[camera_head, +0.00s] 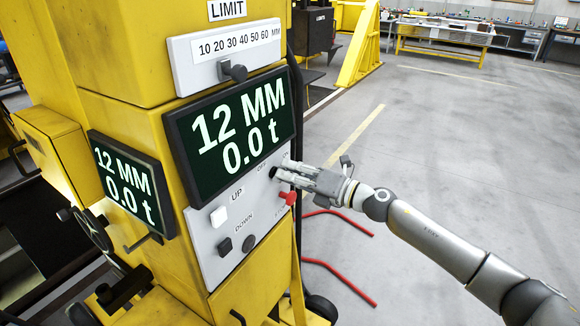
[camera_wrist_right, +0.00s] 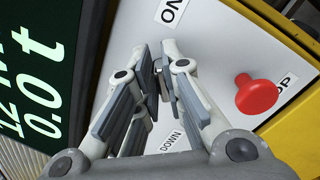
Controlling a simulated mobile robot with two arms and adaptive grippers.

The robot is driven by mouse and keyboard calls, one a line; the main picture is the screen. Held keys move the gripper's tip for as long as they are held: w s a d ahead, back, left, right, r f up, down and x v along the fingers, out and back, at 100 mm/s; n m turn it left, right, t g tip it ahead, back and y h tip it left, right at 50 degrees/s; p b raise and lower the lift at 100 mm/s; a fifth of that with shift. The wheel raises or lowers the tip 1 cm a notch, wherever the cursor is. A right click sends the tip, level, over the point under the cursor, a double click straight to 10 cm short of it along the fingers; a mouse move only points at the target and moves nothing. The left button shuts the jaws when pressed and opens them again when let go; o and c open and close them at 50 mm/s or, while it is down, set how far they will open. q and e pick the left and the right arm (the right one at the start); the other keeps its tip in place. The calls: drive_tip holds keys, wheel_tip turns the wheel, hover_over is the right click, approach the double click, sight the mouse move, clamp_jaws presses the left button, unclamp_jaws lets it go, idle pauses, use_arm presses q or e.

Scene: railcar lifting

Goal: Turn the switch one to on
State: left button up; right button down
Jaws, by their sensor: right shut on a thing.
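The switch (camera_head: 274,172) is a small dark knob on the light grey control panel (camera_head: 205,245), below the large display, with OFF and ON labels close by. My right gripper (camera_head: 280,173) reaches it from the right and is shut on it. In the right wrist view, the fingertips (camera_wrist_right: 160,84) close around the switch, which they mostly hide, and the ON label shows upside down above them. The switch's exact angle is hard to tell. My left gripper is not in view.
A red mushroom button (camera_head: 290,197) sits just below my right gripper, also large in the right wrist view (camera_wrist_right: 256,95). A white UP button (camera_head: 218,216) and a dark DOWN button (camera_head: 225,246) are lower left. The display (camera_head: 232,135) reads 12 MM, 0.0 t. Open floor lies right.

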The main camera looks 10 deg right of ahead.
drive_tip(key=shift+m+p, duration=0.3)
drive_tip(key=shift+m, duration=0.2)
drive_tip(key=shift+f, duration=0.1)
drive_tip(key=c, duration=1.5)
unclamp_jaws()
drive_tip(key=shift+d, duration=0.1)
drive_tip(key=shift+c, duration=0.2)
drive_tip(key=v, duration=1.2)
